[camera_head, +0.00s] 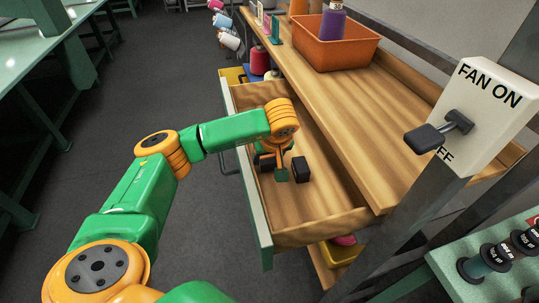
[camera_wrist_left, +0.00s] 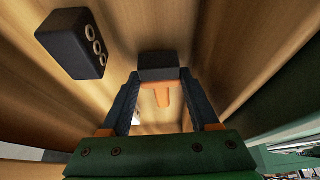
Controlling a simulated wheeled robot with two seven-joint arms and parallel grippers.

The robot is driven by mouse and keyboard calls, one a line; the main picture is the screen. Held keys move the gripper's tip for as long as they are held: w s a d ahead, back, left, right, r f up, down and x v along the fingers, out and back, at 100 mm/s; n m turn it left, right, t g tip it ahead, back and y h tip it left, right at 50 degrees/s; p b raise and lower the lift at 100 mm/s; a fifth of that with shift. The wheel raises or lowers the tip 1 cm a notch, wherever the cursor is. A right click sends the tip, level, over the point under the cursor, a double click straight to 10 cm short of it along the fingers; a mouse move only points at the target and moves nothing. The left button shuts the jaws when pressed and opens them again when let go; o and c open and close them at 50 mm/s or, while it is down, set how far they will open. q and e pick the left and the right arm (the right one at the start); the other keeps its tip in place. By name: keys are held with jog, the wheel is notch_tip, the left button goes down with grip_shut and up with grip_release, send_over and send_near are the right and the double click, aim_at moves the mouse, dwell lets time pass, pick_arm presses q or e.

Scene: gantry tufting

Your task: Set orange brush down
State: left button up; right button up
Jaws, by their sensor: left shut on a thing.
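My left gripper (camera_head: 276,168) reaches down into the open wooden drawer (camera_head: 330,214). In the left wrist view the two dark fingers of the gripper (camera_wrist_left: 157,100) are shut on the orange brush (camera_wrist_left: 162,96), which shows an orange part between them and a dark block (camera_wrist_left: 157,66) at their tips. The brush is low over the drawer floor; I cannot tell whether it touches it. In the head view the gripper and arm hide most of the brush. My right gripper is not in view.
A black block (camera_head: 301,169) with several round marks lies in the drawer beside the gripper; it also shows in the left wrist view (camera_wrist_left: 72,43). The drawer floor towards its near end is bare. An orange bin (camera_head: 335,52) stands on the bench above. A fan switch (camera_head: 480,115) stands at the right.

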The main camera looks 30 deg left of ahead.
pick_arm(q)
jog(key=shift+s+f, duration=0.1)
jog(key=shift+f, duration=0.2)
jog(key=o, duration=1)
jog(key=shift+o, duration=0.5)
jog(key=shift+r, duration=0.15)
jog(key=v, duration=0.5)
jog(key=shift+d+r+b, duration=0.1)
jog(key=shift+r+b, duration=0.2)
jog(key=shift+b, duration=0.05)
jog(key=p+v, duration=0.1)
jog(key=v, duration=0.5)
jog(key=shift+r+p, duration=0.2)
jog(key=shift+p, duration=0.15)
